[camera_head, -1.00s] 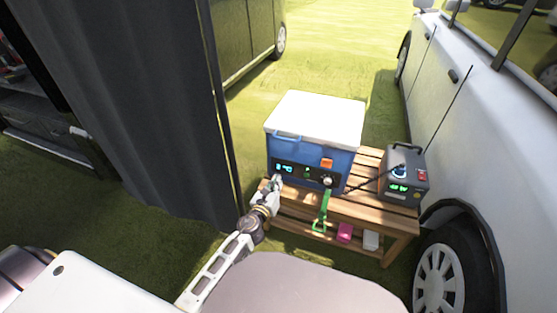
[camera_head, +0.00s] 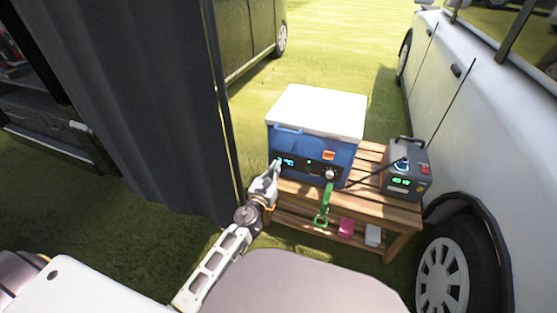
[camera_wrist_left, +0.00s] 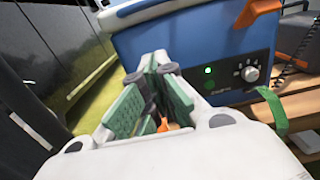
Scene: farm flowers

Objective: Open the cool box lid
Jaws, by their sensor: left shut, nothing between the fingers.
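The cool box (camera_head: 300,150) is blue with a white lid (camera_head: 318,110), and it stands on a slatted wooden bench. The lid lies flat and closed on top. An orange latch (camera_head: 329,155) is on the front, and a blue handle (camera_head: 289,129) sits near the lid's left front. My left gripper (camera_head: 277,167) is shut and empty, at the lower left of the front panel, below the lid. In the left wrist view the cool box (camera_wrist_left: 185,50) is just ahead of the shut fingers (camera_wrist_left: 160,68); whether they touch it I cannot tell. My right gripper is out of view.
A grey power unit (camera_head: 406,170) stands on the bench (camera_head: 385,208) to the right, with a cable to the box. A green strap (camera_head: 323,205) hangs in front. A dark curtain (camera_head: 130,100) is at left and a white vehicle (camera_head: 480,110) at right.

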